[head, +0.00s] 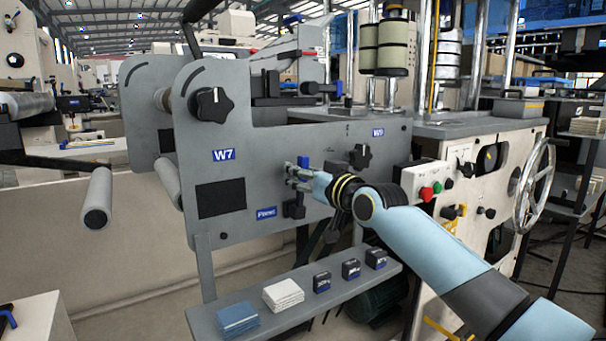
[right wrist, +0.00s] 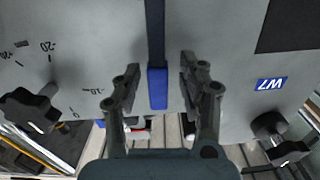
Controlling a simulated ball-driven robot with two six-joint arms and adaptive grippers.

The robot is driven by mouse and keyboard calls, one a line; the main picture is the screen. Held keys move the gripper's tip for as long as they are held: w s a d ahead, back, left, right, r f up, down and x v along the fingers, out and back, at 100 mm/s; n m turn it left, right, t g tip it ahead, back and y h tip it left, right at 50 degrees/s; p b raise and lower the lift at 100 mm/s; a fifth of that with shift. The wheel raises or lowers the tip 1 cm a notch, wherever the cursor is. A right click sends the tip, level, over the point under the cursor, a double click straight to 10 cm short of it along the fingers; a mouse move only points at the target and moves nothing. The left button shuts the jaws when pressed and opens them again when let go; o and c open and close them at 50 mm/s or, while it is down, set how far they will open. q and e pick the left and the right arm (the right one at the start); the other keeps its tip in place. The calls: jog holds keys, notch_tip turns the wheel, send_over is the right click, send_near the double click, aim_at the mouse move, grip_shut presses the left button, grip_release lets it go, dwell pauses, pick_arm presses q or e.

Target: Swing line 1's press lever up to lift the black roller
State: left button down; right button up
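The press lever is a dark bar with a blue end (head: 303,162) on the grey side plate, by the blue "Press" label (head: 266,212). In the head view the blue end stands above a black block (head: 293,209), and my gripper hides part of the bar between. In the right wrist view the blue end (right wrist: 157,88) lies between my fingers, with a gap on each side. My right gripper (head: 297,176) is open around it; it also shows in the right wrist view (right wrist: 158,84). I cannot make out the black roller. My left gripper is out of view.
A black knob (head: 211,104) sits above the W7 label, and another (head: 360,157) by W9. A shelf (head: 345,297) below holds blue and white stacks and small dark blocks. A control box (head: 427,182) with red and green buttons stands near my right forearm.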

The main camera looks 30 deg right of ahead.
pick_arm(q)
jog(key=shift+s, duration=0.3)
pick_arm(e)
jog(key=s+d, duration=0.1)
jog(key=s, duration=1.1)
